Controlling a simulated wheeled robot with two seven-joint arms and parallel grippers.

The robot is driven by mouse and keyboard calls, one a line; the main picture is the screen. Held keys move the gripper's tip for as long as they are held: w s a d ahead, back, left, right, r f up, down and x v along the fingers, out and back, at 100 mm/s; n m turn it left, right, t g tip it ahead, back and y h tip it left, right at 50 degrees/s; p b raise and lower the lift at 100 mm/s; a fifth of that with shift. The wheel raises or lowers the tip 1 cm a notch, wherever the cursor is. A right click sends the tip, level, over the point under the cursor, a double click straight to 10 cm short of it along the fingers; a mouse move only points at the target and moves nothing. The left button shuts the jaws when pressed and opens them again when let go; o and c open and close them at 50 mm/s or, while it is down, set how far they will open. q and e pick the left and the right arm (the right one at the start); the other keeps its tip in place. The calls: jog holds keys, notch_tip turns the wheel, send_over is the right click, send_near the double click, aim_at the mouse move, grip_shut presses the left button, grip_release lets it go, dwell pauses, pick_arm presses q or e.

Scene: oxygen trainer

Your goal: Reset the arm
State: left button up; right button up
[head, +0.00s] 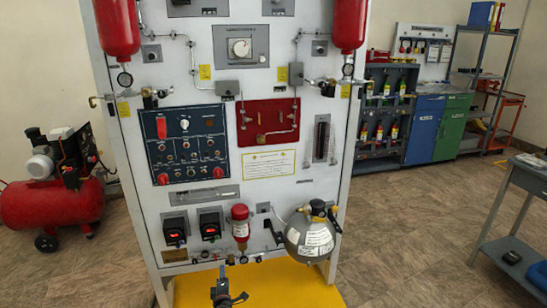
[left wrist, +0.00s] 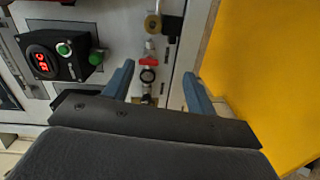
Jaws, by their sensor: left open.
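My left gripper (head: 222,278) is at the bottom middle of the head view, low in front of the white trainer panel (head: 220,250). In the left wrist view its two blue fingers (left wrist: 158,82) are apart, with nothing held between them. Past the fingers, a small valve with a red handle (left wrist: 149,60) and a round black fitting (left wrist: 147,76) show on the panel. I cannot tell how far they are from the fingertips. My right gripper is in neither view.
A round grey tank (head: 310,238) and a small red cylinder (head: 240,226) are on the panel's lower part. Two black display boxes (head: 210,224) are beside them. A red compressor (head: 50,203) stands left, a grey cart (head: 515,250) right.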

pick_arm(q)
jog(key=d+r+m+g+h, duration=0.2)
jog(key=d+m+g+h, duration=0.1)
jog(key=d+m+h, duration=0.5)
jog(key=s+d+r+m+g, duration=0.2)
jog(key=s+r+m+g, duration=0.3)
jog(key=s+r+m, duration=0.55)
jog(key=s+a+r+m+g+y+p, duration=0.15)
jog(key=s+r, duration=0.25)
jog(key=s, duration=1.1)
jog(key=s+d+r+m+g+y+p, duration=0.15)
jog(key=s+r, duration=0.35)
jog(key=s, duration=1)
jog(key=s+f+g+p, duration=0.1)
jog(key=s+f+g, duration=0.1)
jog(key=s, duration=0.6)
jog(key=s+f+g+p, duration=0.1)
jog(key=s+f, duration=0.3)
jog(key=s, duration=0.5)
jog(key=shift+a+f+g, duration=0.15)
jog(key=shift+f+g, duration=0.15)
jog(key=shift+g, duration=0.1)
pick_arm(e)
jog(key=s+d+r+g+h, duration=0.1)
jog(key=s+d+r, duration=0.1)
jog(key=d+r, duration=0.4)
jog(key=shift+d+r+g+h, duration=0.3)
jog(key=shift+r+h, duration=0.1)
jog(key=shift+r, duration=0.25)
